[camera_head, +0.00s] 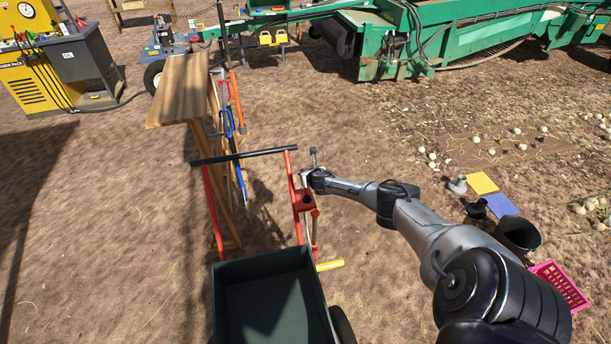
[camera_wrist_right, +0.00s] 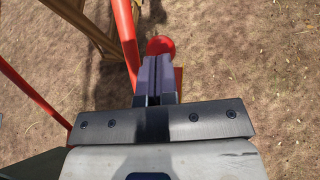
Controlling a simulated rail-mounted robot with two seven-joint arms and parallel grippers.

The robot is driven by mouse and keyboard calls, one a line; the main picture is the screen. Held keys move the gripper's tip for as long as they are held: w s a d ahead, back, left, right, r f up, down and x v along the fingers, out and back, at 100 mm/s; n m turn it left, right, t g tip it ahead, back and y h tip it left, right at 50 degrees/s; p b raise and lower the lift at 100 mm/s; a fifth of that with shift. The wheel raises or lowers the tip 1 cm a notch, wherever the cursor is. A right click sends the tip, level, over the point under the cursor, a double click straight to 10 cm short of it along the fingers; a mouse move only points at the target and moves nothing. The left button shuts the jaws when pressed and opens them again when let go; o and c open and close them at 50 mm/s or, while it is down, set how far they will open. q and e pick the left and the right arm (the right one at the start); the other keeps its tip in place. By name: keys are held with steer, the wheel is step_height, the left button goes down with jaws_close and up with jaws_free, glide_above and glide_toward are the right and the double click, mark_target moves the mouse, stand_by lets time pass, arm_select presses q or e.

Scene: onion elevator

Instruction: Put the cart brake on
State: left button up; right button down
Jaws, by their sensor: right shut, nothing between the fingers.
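The cart stands at the bottom centre of the head view, with a dark green tray (camera_head: 219,310), a red upright frame (camera_head: 293,185) and a black handle bar (camera_head: 243,156). My right gripper (camera_head: 304,180) is beside the cart's right red upright, below the bar's right end. In the wrist view its fingers (camera_wrist_right: 158,68) are shut and empty. A red ball knob (camera_wrist_right: 160,45) shows just past the fingertips, beside a red tube (camera_wrist_right: 126,42); whether they touch it I cannot tell. A yellow bar (camera_head: 329,265) sticks out low at the cart's right side. My left gripper is not in view.
A wooden bench (camera_head: 182,88) with tools at its side stands just beyond the cart. A black bucket (camera_head: 517,235) and a pink crate (camera_head: 560,284) are at right. A green machine (camera_head: 470,40) spans the back. Ground left of the cart is clear.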

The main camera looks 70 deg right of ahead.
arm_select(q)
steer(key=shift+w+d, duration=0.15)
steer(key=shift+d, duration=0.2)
arm_select(e)
steer(key=shift+w+d+f, duration=0.15)
steer(key=shift+w+d, duration=0.05)
steer(key=shift+d, duration=0.1)
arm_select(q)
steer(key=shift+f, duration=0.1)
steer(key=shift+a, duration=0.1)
arm_select(e)
steer(key=shift+r, duration=0.2)
arm_select(q)
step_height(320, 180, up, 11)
steer(key=p, duration=1.1)
arm_select(e)
steer(key=s+a+r, duration=0.3)
steer(key=s+r, duration=0.1)
steer(key=r, duration=0.4)
steer(key=shift+r, duration=0.15)
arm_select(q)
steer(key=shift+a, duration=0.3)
